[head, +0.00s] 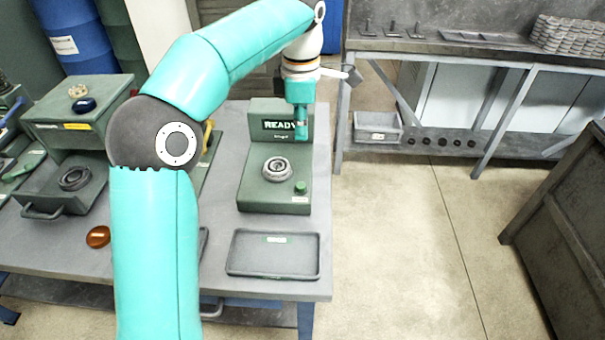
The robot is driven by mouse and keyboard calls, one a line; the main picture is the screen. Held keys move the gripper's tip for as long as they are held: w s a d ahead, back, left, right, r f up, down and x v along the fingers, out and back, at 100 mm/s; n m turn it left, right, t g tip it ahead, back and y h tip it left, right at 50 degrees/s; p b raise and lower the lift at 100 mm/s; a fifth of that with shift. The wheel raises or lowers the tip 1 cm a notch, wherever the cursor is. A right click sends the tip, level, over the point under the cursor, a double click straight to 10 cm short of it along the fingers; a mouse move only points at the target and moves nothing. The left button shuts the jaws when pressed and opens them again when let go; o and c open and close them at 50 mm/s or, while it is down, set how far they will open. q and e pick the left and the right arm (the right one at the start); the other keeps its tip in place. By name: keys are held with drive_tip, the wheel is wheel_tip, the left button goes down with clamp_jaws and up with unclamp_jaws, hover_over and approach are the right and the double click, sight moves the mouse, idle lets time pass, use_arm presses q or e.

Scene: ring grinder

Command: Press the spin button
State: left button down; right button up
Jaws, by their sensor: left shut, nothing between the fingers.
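The green machine (253,190) stands on the grey table, with a dark screen reading READY (280,125) on its upright back. A round green button (300,187) sits at the front right of its base; its label is too small to read. A grey metal ring (277,168) lies on the base, left of and behind the button. My left gripper (302,136) is shut and empty, pointing down. In the picture it is above the button, in front of the screen's right end, and visibly apart from the button. My right gripper is not in view.
An empty dark tray (273,273) lies in front of the machine. A second green machine (80,130) with a ring, and an amber disc (98,237), are at the left. My left arm hides the table's middle. Open floor (400,230) lies to the right.

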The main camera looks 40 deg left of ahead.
sight(301, 185)
use_arm(q)
wheel_tip(301, 185, down, 14)
drive_tip(key=shift+f+b, duration=0.1)
drive_tip(key=shift+b, duration=0.2)
idle(0.4)
